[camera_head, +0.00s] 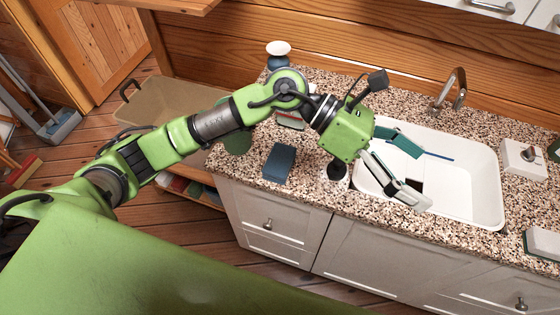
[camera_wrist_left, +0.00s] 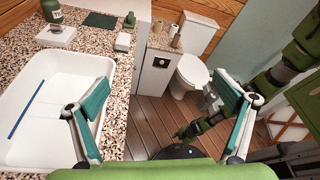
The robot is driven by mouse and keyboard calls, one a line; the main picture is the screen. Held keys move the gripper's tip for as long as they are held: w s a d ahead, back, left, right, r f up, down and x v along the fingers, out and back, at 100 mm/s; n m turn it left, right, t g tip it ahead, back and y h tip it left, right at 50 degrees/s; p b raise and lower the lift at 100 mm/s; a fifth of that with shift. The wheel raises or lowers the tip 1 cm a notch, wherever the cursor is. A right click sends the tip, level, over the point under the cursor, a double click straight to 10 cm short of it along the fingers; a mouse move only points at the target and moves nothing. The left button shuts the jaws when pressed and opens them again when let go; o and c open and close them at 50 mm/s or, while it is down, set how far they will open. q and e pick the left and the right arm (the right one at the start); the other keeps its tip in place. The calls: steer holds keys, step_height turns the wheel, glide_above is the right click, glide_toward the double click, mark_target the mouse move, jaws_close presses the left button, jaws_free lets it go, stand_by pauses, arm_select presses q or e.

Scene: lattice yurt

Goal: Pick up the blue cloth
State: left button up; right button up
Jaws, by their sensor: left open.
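The blue cloth (camera_head: 279,163) looks like a small, flat, folded dark-blue piece. It lies on the speckled counter left of the sink in the head view, and I do not see it in the left wrist view. My left gripper (camera_head: 412,168) is over the white sink, to the right of the cloth and apart from it. Its two teal-padded fingers are spread wide with nothing between them, as the left wrist view (camera_wrist_left: 163,85) also shows. A green arm, probably my right one, shows at the right of the left wrist view; its gripper is not clear.
The white sink (camera_head: 480,185) holds a thin blue stick (camera_head: 438,156), and a faucet (camera_head: 455,90) stands behind it. A white-topped container (camera_head: 278,50) stands at the counter's back left. A beige bin (camera_head: 165,105) is left of the counter. A toilet (camera_wrist_left: 190,72) shows in the wrist view.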

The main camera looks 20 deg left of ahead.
arm_select(q)
steer(key=w+a+f+m+y, duration=0.2)
steer(key=w+a+f+y, duration=0.2)
steer(key=a+f+y, duration=0.3)
steer(key=t+y, duration=0.3)
steer(key=y, duration=0.4)
glide_above(280, 158)
step_height(280, 158, down, 3)
steer(key=shift+m, duration=0.3)
step_height(280, 158, down, 7)
steer(key=shift+s+f+p, duration=0.1)
steer(key=shift+f+p, duration=0.05)
steer(key=shift+p, duration=0.95)
steer(key=shift+f+p, duration=0.6)
steer(key=shift+f, duration=0.05)
step_height(280, 158, down, 4)
steer(key=shift+r+p, duration=0.25)
steer(key=shift+p, duration=0.45)
steer(key=shift+f, duration=0.35)
steer(key=c, duration=1.2)
